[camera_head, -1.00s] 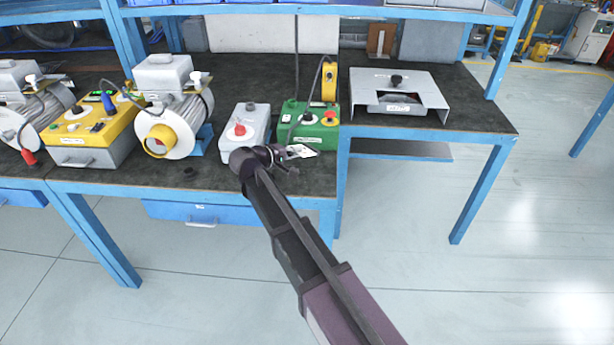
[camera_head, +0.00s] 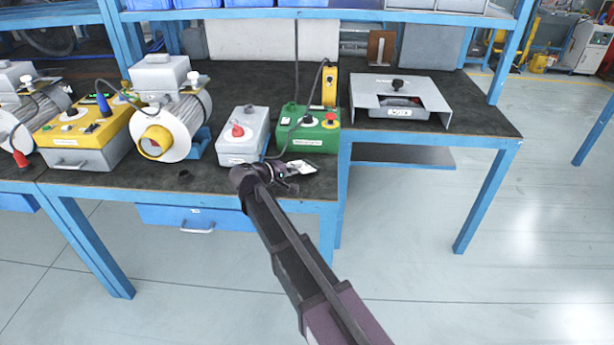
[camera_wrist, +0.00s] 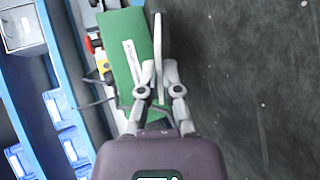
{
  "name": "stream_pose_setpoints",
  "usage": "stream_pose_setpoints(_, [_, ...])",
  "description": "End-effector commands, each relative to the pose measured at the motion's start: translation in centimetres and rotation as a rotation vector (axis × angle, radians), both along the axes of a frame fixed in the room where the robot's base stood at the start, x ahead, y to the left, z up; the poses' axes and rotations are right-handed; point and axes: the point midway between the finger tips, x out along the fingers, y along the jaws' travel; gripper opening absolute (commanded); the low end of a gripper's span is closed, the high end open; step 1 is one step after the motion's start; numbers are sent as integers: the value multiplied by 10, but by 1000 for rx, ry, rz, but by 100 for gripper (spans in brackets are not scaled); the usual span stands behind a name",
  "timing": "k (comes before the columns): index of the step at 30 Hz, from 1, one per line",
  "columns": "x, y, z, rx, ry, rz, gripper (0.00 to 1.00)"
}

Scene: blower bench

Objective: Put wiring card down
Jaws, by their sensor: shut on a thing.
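The wiring card (camera_head: 301,166) is a small white card with dark marks, held just in front of the green control box (camera_head: 318,142). In the wrist view the card (camera_wrist: 159,45) shows nearly edge-on as a thin pale strip between the fingers. My gripper (camera_head: 288,172) is shut on the card, low over the front part of the dark bench top (camera_head: 215,185). The fingers also show in the wrist view (camera_wrist: 158,78). I cannot tell whether the card touches the bench top.
A grey box with a red knob (camera_head: 243,138) stands left of the green box. Further left are a blower motor (camera_head: 172,115) and a yellow control box (camera_head: 88,135). A grey metal housing (camera_head: 400,97) stands at the right. The bench front around my gripper is mostly clear.

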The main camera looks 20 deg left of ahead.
Motion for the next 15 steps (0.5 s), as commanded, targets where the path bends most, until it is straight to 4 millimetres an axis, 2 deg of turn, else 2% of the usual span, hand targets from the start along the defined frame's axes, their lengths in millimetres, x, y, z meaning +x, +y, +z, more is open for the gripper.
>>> stream_pose_setpoints(5, [0,0,0,0,0,0,0])
stream_pose_setpoints(8, [0,0,0,0,0,0,26])
stream_pose_setpoints(9, [0,0,0,0,0,0,31])
stream_pose_setpoints(15, [0,0,0,0,0,0,31])
